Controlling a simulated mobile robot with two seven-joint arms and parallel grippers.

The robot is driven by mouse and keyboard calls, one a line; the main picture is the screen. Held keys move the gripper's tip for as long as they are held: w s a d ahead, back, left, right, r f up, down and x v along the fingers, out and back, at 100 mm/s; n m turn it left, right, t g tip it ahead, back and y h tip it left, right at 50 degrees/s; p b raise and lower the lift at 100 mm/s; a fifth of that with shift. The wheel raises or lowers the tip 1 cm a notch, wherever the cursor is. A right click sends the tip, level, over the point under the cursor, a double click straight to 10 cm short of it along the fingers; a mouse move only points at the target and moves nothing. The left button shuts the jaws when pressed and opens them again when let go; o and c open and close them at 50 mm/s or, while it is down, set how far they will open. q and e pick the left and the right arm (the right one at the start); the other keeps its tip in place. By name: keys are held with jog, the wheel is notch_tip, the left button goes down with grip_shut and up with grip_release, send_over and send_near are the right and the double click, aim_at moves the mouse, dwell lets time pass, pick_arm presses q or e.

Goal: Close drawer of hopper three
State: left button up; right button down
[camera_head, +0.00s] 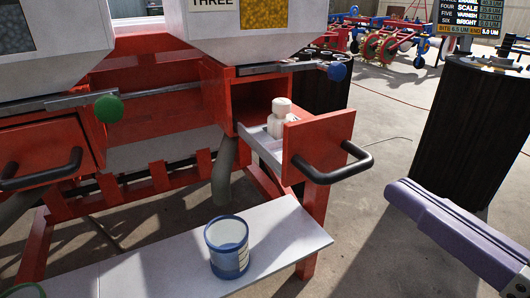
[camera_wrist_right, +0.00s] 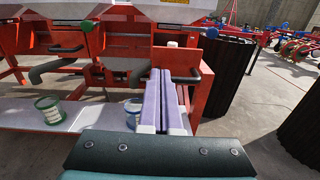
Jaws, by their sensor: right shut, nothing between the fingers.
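The hopper labelled THREE (camera_head: 225,25) is a white bin on a red frame. Its drawer (camera_head: 305,135) hangs open below it, with a red front and a black bar handle (camera_head: 333,172). White rounded pieces (camera_head: 279,120) stand in the drawer's pale tray. My right gripper (camera_head: 395,192), with purple fingers, is shut and empty, to the right of the drawer and apart from the handle in the head view. In the right wrist view the shut fingers (camera_wrist_right: 161,73) point toward the red frame, with a black handle (camera_wrist_right: 185,77) just right of their tips. My left gripper is not in view.
A neighbouring red drawer (camera_head: 50,150) with a black handle is at the left. A blue-rimmed can (camera_head: 228,250) stands on the pale bench (camera_head: 290,235) below. A dark drum (camera_head: 470,120) is at the right. Open floor lies between the drum and the bench.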

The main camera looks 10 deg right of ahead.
pick_arm(q)
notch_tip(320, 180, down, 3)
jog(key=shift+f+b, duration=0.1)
jog(key=shift+b, duration=1.05)
pick_arm(e)
send_near(296, 128)
jog(key=shift+n, duration=0.3)
jog(key=x, duration=0.7)
